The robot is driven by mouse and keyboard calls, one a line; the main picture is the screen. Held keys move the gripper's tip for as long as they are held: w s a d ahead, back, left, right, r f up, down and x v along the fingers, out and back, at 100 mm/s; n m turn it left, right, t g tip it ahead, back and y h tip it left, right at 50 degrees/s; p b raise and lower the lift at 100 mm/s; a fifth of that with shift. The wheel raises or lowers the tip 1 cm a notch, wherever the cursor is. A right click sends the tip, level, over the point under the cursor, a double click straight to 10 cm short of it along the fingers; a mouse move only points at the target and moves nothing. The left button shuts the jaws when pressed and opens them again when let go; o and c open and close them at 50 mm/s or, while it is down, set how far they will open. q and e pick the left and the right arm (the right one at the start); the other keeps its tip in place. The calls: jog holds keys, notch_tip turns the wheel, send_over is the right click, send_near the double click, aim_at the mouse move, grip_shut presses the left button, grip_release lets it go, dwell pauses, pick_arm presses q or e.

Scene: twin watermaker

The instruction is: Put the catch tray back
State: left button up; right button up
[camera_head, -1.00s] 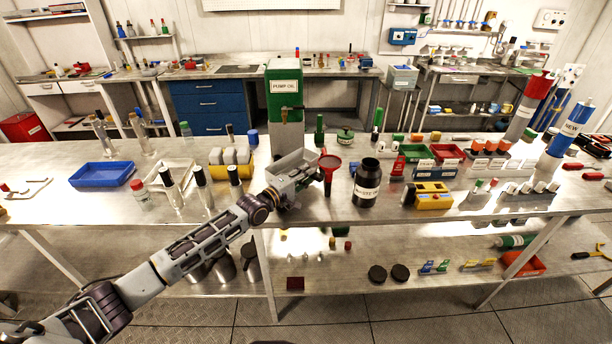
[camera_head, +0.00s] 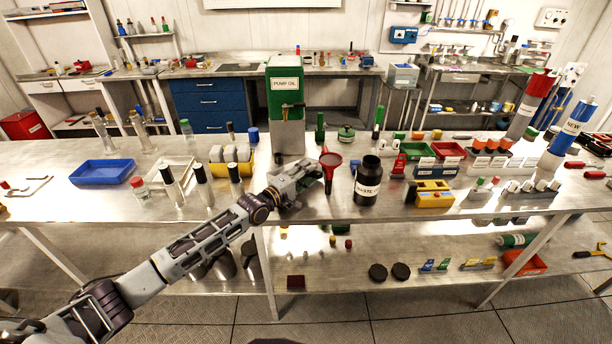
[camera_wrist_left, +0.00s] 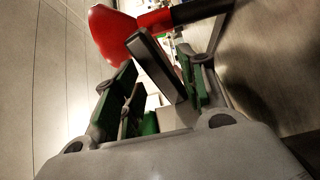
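The grey catch tray (camera_head: 294,172) shows in the head view in front of the pump oil dispenser (camera_head: 286,110), tilted and partly hidden by my left gripper (camera_head: 304,184). In the left wrist view, a grey wall of the tray (camera_wrist_left: 155,60) stands between the green-padded fingers of my left gripper (camera_wrist_left: 160,85). The red funnel (camera_head: 331,161) is just right of the gripper and also shows large in the wrist view (camera_wrist_left: 110,32). My right gripper is not in view.
A black waste bottle (camera_head: 368,182) stands right of the funnel. Several dark-capped bottles (camera_head: 202,186) and a yellow rack (camera_head: 230,167) stand left of the gripper. A blue tray (camera_head: 101,172) lies farther left. Bench space shows between blue tray and bottles.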

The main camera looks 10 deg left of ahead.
pick_arm(q)
jog(key=shift+r, duration=0.2)
jog(key=p+v, duration=0.1)
jog(key=v, duration=1.1)
jog(key=shift+r, duration=0.5)
dwell(0.3)
jog(key=shift+o, duration=0.3)
jog(key=o, duration=1.3)
jog(key=shift+c, duration=0.2)
